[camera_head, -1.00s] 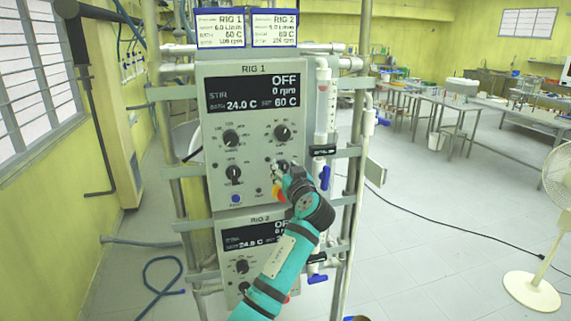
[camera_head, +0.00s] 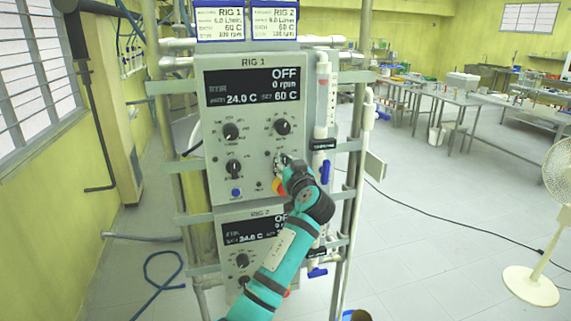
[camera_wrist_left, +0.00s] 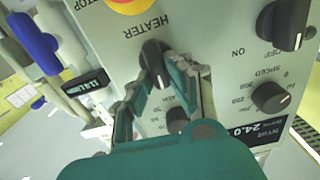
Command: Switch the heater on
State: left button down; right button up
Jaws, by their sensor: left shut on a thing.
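The RIG 1 panel (camera_head: 218,130) is a grey box with a dark display (camera_head: 230,88) reading OFF, 0 rpm, 24.0 C and set 60 C. The heater knob (camera_wrist_left: 152,56) is black, beside the HEATER label in the left wrist view. My left gripper (camera_head: 282,160) is at the lower right of this panel; in the left wrist view its fingers (camera_wrist_left: 155,75) are closed on either side of the heater knob. My right gripper is not in view.
Other knobs (camera_head: 283,127) sit close by on the panel. A red and yellow stop button (camera_wrist_left: 135,4) is just beyond the heater knob. A blue valve handle (camera_head: 325,172) is on the pipe to the right. The RIG 2 panel (camera_head: 232,262) is below.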

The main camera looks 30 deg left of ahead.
pick_arm(q)
jog(key=shift+w+m+b, duration=0.1)
jog(key=shift+m+b, duration=0.4)
jog(key=shift+m, duration=0.4)
jog(key=shift+w+d+f+m, duration=0.1)
jog(key=shift+m, duration=1.5)
jog(key=shift+w+d+f+m, duration=0.1)
jog(key=shift+d+m, duration=0.05)
jog(key=shift+m, duration=1.45)
jog(key=shift+w+d+f+m, duration=0.1)
jog(key=shift+m, duration=1.5)
jog(key=c, duration=1.3)
grip_release()
jog(key=shift+o, duration=0.2)
jog(key=v, duration=1.2)
